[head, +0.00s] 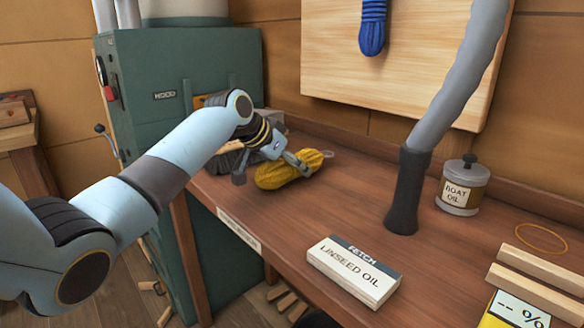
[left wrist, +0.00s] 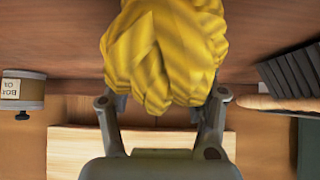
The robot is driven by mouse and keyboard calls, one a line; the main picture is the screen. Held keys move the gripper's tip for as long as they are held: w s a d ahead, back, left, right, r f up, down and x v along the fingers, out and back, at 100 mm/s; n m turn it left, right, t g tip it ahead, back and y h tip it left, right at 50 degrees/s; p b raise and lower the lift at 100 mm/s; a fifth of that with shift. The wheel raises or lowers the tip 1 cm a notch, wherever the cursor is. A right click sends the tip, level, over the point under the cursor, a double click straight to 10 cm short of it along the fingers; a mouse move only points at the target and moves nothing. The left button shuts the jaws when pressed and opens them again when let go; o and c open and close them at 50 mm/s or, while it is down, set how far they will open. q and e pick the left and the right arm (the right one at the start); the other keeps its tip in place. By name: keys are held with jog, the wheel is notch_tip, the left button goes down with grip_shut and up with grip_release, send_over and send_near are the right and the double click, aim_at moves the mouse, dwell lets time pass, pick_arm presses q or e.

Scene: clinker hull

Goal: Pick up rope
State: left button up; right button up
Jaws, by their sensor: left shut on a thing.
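A yellow coiled rope (head: 283,172) is at the far left end of the wooden workbench. My left gripper (head: 300,165) reaches it from the left and is shut on it. In the left wrist view the rope (left wrist: 165,50) fills the space between the two fingers of my left gripper (left wrist: 163,98). I cannot tell whether the rope touches the bench. A blue rope (head: 372,28) hangs on the pale board above the bench. My right gripper is not in view.
A grey hose (head: 407,190) stands on the workbench (head: 300,218). A linseed oil box (head: 353,271) lies near the front edge. A boat oil tin (head: 463,187) and wooden strips (head: 545,275) are at right. A green cabinet (head: 170,70) stands beyond the bench's left end.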

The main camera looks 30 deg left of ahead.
aim_at(304, 153)
pick_arm(q)
jog(key=shift+r, duration=0.15)
jog(key=shift+r, duration=0.3)
jog(key=r, duration=0.4)
jog(key=shift+s+d+p, duration=0.1)
jog(key=shift+d+p, duration=0.25)
jog(key=shift+p, duration=0.05)
jog(key=s+d+r+p, duration=0.1)
jog(key=s+d+r, duration=0.3)
jog(key=d, duration=0.5)
jog(key=shift+s+d+r, duration=0.35)
jog(key=shift+d+r, duration=0.05)
jog(key=shift+r, duration=0.65)
